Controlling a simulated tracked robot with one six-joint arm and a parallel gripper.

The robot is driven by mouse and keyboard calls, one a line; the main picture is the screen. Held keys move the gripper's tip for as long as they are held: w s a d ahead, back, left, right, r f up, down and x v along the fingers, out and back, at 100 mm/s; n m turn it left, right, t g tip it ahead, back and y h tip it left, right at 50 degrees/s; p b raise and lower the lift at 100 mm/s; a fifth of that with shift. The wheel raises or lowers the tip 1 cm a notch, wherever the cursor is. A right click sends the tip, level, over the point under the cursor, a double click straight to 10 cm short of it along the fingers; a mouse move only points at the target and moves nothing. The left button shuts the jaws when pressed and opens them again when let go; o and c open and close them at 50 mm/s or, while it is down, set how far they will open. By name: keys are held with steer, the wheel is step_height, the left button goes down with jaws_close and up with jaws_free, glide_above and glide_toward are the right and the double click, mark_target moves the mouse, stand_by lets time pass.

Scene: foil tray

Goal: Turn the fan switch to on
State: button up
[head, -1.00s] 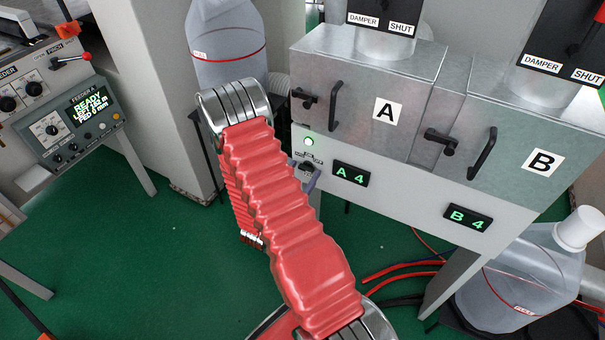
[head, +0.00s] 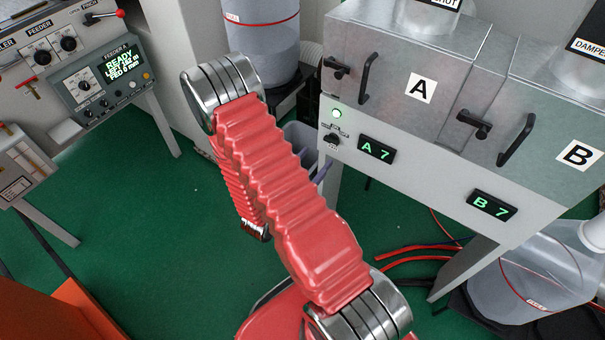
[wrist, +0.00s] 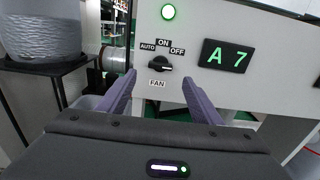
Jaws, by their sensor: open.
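The fan switch (wrist: 159,67) is a black knob on the pale panel in the wrist view, with AUTO, ON and OFF printed around its top and FAN below. Its white mark points to the right, on the OFF side, away from ON at the top. The switch also shows small in the head view (head: 332,140). My gripper (wrist: 160,79) is open and empty, its two purple fingers on either side of the switch in the picture. I cannot tell how far the tips are from the panel. In the head view my arm hides most of the gripper.
A lit green lamp (wrist: 168,12) sits above the switch and a display reading A 7 (wrist: 226,57) to its right. Hopper doors with black handles (head: 365,78) stick out above the panel. A clear container (head: 262,40) stands left of it. Green floor lies open at left.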

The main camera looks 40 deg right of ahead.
steer(key=shift+v, duration=2.9)
steer(key=shift+f, duration=0.1)
